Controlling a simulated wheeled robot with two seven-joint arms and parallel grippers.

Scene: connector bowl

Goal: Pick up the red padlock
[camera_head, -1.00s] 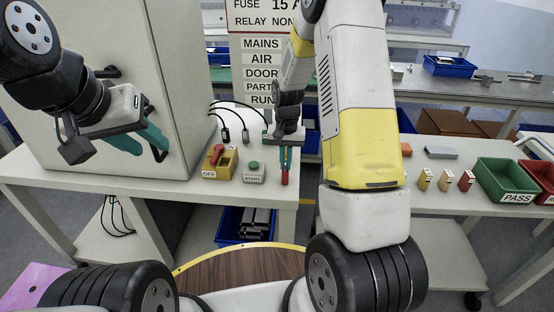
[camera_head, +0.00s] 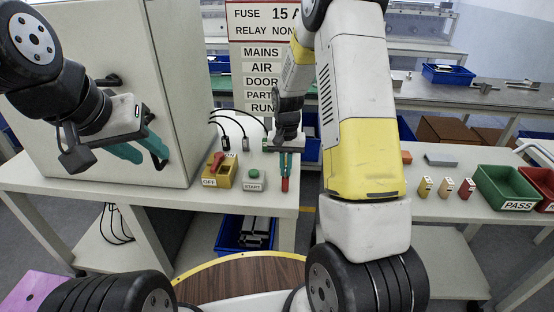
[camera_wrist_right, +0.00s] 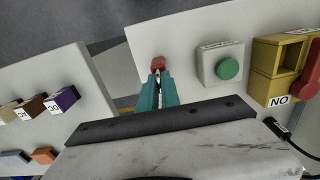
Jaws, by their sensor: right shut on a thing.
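The red padlock (camera_head: 285,184) is small and hangs at the fingertips of my right gripper (camera_head: 285,172), near the right front corner of the left bench. In the right wrist view the padlock (camera_wrist_right: 158,64) shows at the tips of the teal fingers (camera_wrist_right: 157,85), which are close together and shut on it. I cannot tell whether it touches the bench top. My left gripper (camera_head: 142,150) is empty, its teal fingers apart, in front of the pale cabinet.
A yellow switch box (camera_head: 218,170) with a red handle and a green START button (camera_head: 254,179) stand left of the padlock. Behind are black cables and a sign board. A blue bin (camera_head: 245,232) sits below. Colored blocks and a green PASS bin (camera_head: 505,187) are on the right bench.

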